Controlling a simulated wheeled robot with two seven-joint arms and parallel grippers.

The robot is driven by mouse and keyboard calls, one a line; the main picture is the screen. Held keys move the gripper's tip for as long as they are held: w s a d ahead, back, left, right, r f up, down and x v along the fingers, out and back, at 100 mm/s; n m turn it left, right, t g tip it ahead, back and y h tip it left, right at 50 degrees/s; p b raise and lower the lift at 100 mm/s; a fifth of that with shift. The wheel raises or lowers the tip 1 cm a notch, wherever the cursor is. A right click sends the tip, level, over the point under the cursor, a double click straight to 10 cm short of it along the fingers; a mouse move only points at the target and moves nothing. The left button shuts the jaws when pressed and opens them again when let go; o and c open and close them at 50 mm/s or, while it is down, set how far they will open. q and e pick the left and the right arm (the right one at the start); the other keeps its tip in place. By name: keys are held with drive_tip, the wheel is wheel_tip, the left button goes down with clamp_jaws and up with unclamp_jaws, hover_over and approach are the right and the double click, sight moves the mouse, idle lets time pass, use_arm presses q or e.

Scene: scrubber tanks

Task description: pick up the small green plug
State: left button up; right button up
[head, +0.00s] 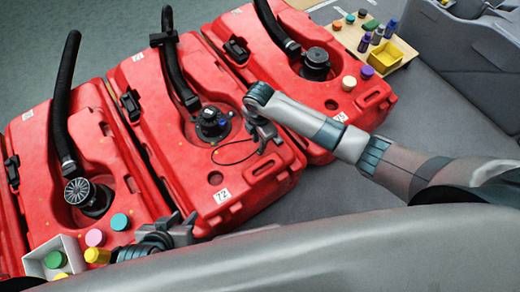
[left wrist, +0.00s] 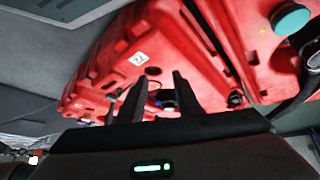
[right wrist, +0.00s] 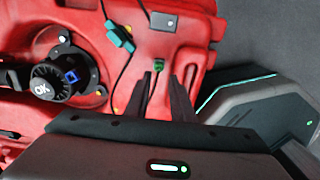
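In the right wrist view a small green plug (right wrist: 159,65) sits on the red tank (right wrist: 190,40), just beyond my fingertips. A teal connector (right wrist: 118,35) on a black cord lies further off. My right gripper (right wrist: 168,76) is open and empty, its fingers pointing toward the green plug. In the head view my right gripper (head: 267,143) is over the lower part of the middle red tank (head: 235,205), and hides the small plug there. My left gripper (head: 183,219) is low at that tank's front edge. In the left wrist view the left gripper (left wrist: 160,78) is open and empty.
A black cap with a blue square (right wrist: 70,76) is left of my right fingers. Red tanks stand on both sides (head: 75,145) (head: 300,75). A white box (head: 52,242) holds caps at lower left. A wooden board (head: 395,52) with a yellow tray (head: 387,57) is at upper right.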

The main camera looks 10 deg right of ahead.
use_arm(q)
drive_tip(key=shift+s, duration=0.1)
drive_tip(key=shift+f, duration=0.1)
use_arm(e)
drive_tip(key=shift+f, duration=0.1)
